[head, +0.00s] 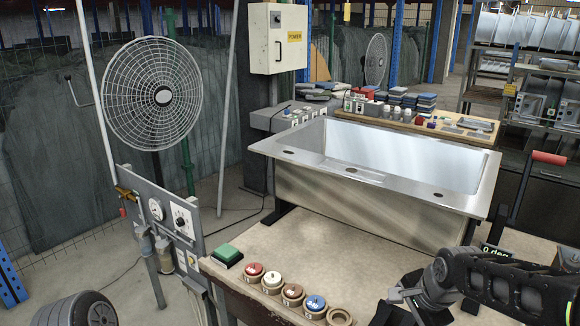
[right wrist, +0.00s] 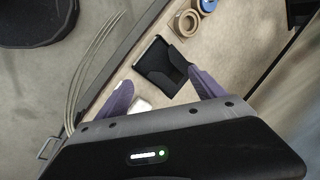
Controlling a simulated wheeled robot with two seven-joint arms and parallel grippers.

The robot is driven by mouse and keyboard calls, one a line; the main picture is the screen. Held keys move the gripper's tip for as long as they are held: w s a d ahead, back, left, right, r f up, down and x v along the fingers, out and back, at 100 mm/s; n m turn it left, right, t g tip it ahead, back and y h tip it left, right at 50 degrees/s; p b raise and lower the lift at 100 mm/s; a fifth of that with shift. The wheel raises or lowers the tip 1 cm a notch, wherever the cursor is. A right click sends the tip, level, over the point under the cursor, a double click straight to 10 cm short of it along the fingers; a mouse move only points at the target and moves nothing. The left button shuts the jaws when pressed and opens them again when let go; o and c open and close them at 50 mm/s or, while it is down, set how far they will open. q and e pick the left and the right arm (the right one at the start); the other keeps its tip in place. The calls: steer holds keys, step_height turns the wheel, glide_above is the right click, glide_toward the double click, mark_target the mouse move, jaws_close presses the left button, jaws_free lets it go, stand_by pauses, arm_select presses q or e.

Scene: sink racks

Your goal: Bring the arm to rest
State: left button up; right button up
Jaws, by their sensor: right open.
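My right arm (head: 500,283) comes into the head view from the lower right and reaches low over the front of the wooden bench. In the right wrist view the two purple fingers of my right gripper (right wrist: 158,76) are spread apart with nothing held between them. A black square holder (right wrist: 158,68) lies on the bench just beyond the fingertips. A small white thing (right wrist: 141,106) shows beside the left finger, partly hidden. I cannot tell from this view how high the fingers are above the bench. My left gripper is not in view.
A steel sink (head: 375,198) stands on the bench (head: 330,236) behind my arm. Several coloured discs (head: 292,291), an empty ring (head: 340,317) and a green block (head: 226,252) line the front edge. A red-handled lever (head: 549,158) rises at right. The middle of the bench is clear.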

steer(key=s+a+f+n+b, duration=0.1)
steer(key=a+f+n, duration=0.3)
steer(key=f, duration=0.3)
steer(key=s+a+f+n+y+b, duration=0.1)
steer(key=a+f+n, duration=0.3)
steer(key=f, duration=0.3)
steer(key=s+a+f+n+b, duration=0.1)
steer(key=a+f+n, duration=0.3)
steer(key=f, duration=0.4)
steer(key=s+a+f+g+y+b, duration=0.1)
steer(key=s+a+f, duration=0.2)
steer(key=s+f, duration=0.5)
steer(key=s+a+f+g+y+b, duration=0.1)
steer(key=s+a+f+g+b, duration=0.1)
steer(key=s+f, duration=0.7)
steer(key=s+a, duration=0.1)
steer(key=s, duration=0.2)
steer(key=shift+s+f+g, duration=0.3)
steer(key=shift+d, duration=0.1)
